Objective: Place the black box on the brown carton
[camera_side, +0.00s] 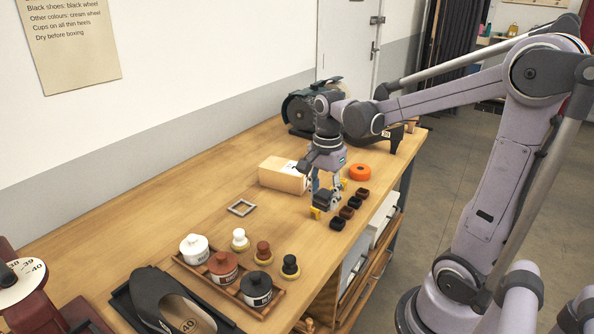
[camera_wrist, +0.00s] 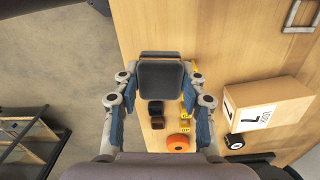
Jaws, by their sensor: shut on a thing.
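The black box (camera_side: 324,199) is between the fingers of my gripper (camera_side: 325,191), which is shut on it. In the wrist view the black box (camera_wrist: 161,82) shows as a dark square between the fingertips of my gripper (camera_wrist: 160,73). The side view does not clearly show how far it is above the table. The brown carton (camera_side: 281,177) lies on the table just left of my gripper, with a white label on one face. In the wrist view the carton (camera_wrist: 270,103) is at the right, apart from the box, and its visible top is bare.
Several small dark cups (camera_side: 346,212) stand in a row close right of my gripper. An orange roll (camera_side: 360,172) lies behind them. A grey square frame (camera_side: 241,208) lies left.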

